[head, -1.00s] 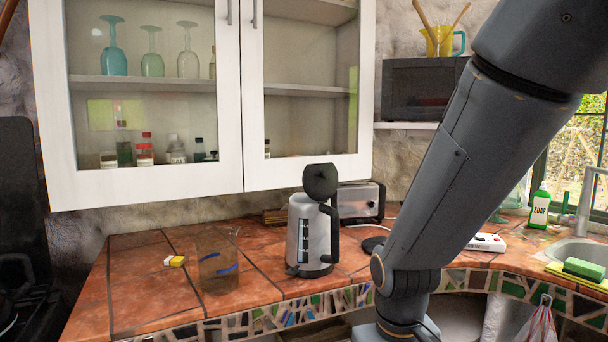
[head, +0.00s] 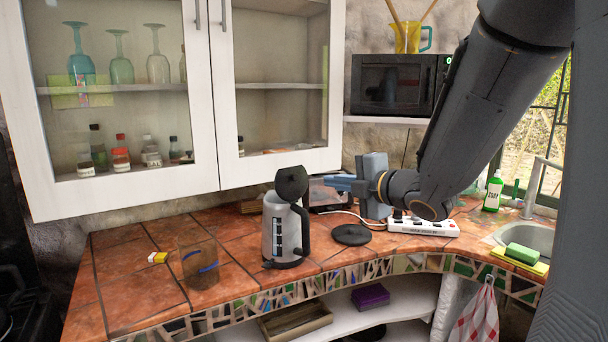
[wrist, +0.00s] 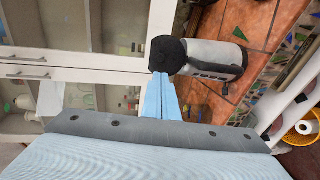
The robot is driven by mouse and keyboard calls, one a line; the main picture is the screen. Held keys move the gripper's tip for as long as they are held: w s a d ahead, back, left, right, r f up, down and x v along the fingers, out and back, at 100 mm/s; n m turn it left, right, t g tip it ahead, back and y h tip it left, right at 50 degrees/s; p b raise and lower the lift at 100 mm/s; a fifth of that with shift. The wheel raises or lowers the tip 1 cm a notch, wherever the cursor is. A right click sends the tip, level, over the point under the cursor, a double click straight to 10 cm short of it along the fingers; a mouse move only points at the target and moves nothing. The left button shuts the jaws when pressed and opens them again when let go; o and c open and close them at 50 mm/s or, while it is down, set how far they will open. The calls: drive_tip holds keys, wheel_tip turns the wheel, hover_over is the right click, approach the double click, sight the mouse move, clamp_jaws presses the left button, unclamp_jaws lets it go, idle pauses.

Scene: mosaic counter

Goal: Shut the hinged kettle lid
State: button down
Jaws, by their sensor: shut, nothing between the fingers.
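The kettle (head: 281,230) stands upright on the tiled counter, silver with a black handle on its right. Its black lid (head: 291,183) is raised, standing up above the body. In the wrist view the kettle (wrist: 214,56) lies sideways across the top, with the lid (wrist: 166,55) just beyond my fingertips. My gripper (head: 330,183) is shut and empty, reaching in from the right at about lid height. The blue fingers (wrist: 160,80) are together in the wrist view. I cannot tell whether they touch the lid.
A glass jar (head: 201,264) stands left of the kettle. The black kettle base (head: 351,235) and a white power strip (head: 423,226) lie to the right. The toaster (head: 322,196) is behind my gripper. White wall cabinets (head: 200,190) hang above the back of the counter.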

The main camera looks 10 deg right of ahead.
sight(296, 177)
drive_tip(key=p+x, duration=0.4)
drive_tip(key=x, duration=0.9)
drive_tip(key=shift+w+a+f, duration=0.1)
drive_tip(key=shift+w, duration=0.15)
drive_tip(key=shift+w, duration=0.15)
